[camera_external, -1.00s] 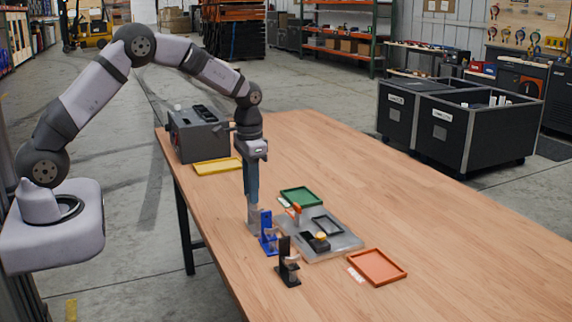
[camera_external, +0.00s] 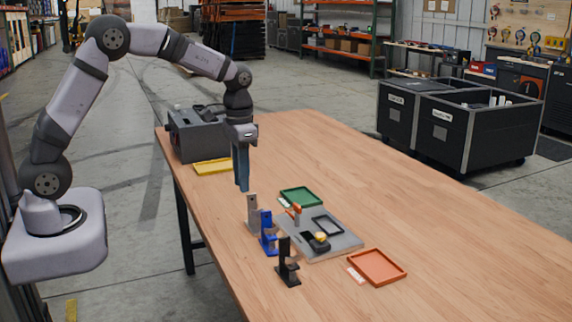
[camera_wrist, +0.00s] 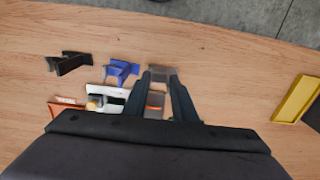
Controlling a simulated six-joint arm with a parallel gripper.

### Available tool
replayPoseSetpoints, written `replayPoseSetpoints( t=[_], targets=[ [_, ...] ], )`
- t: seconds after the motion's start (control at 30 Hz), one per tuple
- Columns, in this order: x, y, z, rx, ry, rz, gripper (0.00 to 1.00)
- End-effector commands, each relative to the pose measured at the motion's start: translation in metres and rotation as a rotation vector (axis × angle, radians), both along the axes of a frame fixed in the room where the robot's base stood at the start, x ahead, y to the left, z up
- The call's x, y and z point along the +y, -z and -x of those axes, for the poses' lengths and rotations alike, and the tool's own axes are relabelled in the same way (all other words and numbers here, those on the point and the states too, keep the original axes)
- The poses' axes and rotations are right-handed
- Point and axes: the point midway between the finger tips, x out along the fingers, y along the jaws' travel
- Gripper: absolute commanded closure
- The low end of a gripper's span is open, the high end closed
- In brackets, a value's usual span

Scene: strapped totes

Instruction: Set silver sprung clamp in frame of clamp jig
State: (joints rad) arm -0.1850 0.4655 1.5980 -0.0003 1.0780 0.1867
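The silver sprung clamp (camera_external: 253,212) stands upright on the table at the left end of a row of clamps. It shows as a grey shape between and beyond my fingertips in the wrist view (camera_wrist: 163,75). My gripper (camera_external: 241,188) points down, above and slightly left of the clamp in the external view. Its two fingers are apart in the wrist view (camera_wrist: 161,76), with nothing held. The clamp jig (camera_external: 345,243) is a grey plate lying right of the clamps. It carries a black square frame (camera_external: 341,228), a black block with a yellow part, and an orange-red part.
A blue clamp (camera_external: 267,236) and a black clamp (camera_external: 287,267) stand close to the silver one. A green tray (camera_external: 316,200), an orange tray (camera_external: 402,273) and a yellow tray (camera_external: 207,171) lie around. A dark grey box (camera_external: 193,140) stands behind. The table's right side is clear.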

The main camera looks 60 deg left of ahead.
Motion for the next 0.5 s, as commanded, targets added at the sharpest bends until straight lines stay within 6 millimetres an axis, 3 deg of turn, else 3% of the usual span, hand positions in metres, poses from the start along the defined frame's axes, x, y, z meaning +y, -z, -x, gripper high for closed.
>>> replayPoseSetpoints(
  t=[0.3,0.5],
  targets=[
    [-0.055,0.011,0.109,-0.003,0.005,0.000,0.75],
    [-0.074,0.028,0.175,-0.004,0.003,0.001,0.75]
  ],
)
